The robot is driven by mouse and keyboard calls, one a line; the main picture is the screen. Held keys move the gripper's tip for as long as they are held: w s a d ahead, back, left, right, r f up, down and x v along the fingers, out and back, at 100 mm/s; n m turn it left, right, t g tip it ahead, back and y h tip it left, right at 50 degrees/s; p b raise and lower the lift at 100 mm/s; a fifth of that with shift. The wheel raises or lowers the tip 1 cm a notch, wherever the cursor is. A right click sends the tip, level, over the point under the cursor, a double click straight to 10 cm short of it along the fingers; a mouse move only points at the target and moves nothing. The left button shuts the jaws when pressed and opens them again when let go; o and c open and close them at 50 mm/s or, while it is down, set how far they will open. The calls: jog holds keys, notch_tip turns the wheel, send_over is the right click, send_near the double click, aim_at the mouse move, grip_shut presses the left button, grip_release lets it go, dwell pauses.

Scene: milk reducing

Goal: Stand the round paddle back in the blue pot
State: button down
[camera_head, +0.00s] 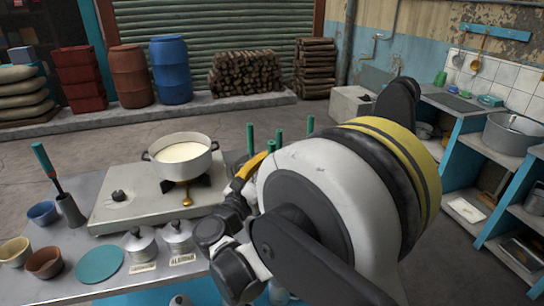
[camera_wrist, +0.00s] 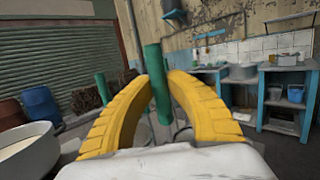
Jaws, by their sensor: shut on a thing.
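In the wrist view the yellow fingers of my gripper (camera_wrist: 157,110) are closed around an upright green handle (camera_wrist: 155,65). The handle's top rises above the fingers, and its lower end, with any round paddle head, is hidden. A second green handle (camera_wrist: 102,88) stands behind the left finger. In the head view my gripper (camera_head: 252,168) is mostly covered by my own wrist, and several green handle tops (camera_head: 251,138) show behind it. I cannot make out the blue pot in either view; my arm covers that part of the table.
A white-filled cooking pot (camera_head: 184,157) sits on the stove (camera_head: 130,203), left of my gripper. Two lidded tins (camera_head: 140,246), a teal disc (camera_head: 99,264) and small bowls (camera_head: 42,213) stand at the front.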

jog(key=shift+f, duration=0.15)
jog(key=c, duration=1.3)
grip_release()
jog(key=shift+s, duration=0.1)
jog(key=v, duration=1.1)
jog(key=shift+s+a, duration=0.25)
jog(key=shift+s, duration=0.1)
jog(key=shift+f, duration=0.1)
jog(key=v, duration=0.9)
